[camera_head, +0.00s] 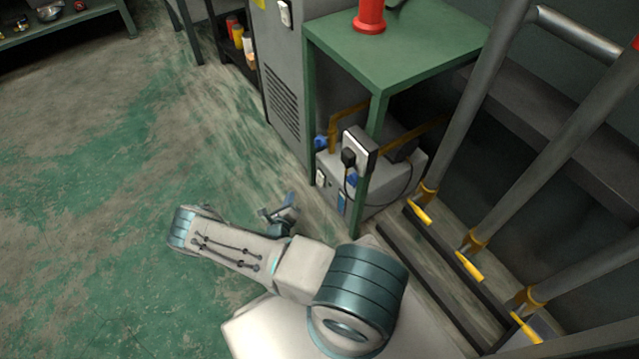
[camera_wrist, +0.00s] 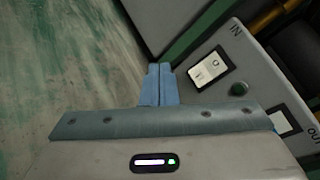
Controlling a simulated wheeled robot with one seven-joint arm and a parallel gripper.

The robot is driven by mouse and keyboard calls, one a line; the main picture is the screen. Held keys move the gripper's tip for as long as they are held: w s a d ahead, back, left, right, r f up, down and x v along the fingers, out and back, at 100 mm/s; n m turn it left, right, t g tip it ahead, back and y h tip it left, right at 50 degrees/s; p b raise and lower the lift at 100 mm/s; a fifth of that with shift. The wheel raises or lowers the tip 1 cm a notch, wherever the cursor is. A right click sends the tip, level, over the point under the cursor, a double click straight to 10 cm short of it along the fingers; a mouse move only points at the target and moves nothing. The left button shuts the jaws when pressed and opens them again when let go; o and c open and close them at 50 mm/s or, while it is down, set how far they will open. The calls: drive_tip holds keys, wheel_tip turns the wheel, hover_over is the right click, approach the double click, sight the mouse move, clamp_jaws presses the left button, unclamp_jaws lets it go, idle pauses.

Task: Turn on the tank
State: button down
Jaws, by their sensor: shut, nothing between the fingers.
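A grey box-shaped unit (camera_head: 400,179) stands under the green table, with yellow pipes, blue parts and a black cord around it. In the wrist view its light face (camera_wrist: 262,70) shows the labels IN and OUT, a white rocker switch (camera_wrist: 210,68) in a dark frame and a green round light or button (camera_wrist: 238,89). I cannot tell whether the switch is on. My gripper (camera_head: 288,203) is in front of the unit, to its left. In the wrist view my gripper (camera_wrist: 158,70) is shut and empty, its fingertips just left of the switch and apparently apart from it.
The green table (camera_head: 415,45) carries a red object (camera_head: 370,17); its leg stands near the unit. A socket box (camera_head: 358,149) with a black plug is at that leg. Grey pipes with yellow handles (camera_head: 468,266) stand at right. The floor at left is clear.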

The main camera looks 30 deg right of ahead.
drive_tip(key=shift+d, duration=0.1)
drive_tip(key=d+f, duration=0.1)
drive_tip(key=d, duration=0.7)
drive_tip(key=shift+w+d+f, duration=0.15)
drive_tip(key=shift+d, duration=0.15)
idle(1.8)
drive_tip(key=shift+d, duration=0.4)
drive_tip(key=shift+d+f, duration=0.1)
drive_tip(key=shift+d, duration=0.25)
idle(0.5)
drive_tip(key=shift+a, duration=0.1)
drive_tip(key=shift+a, duration=0.7)
drive_tip(key=shift+a, duration=0.1)
drive_tip(key=shift+a+r, duration=0.25)
drive_tip(key=shift+a, duration=0.95)
drive_tip(key=shift+a+r, duration=0.25)
drive_tip(key=shift+a, duration=0.9)
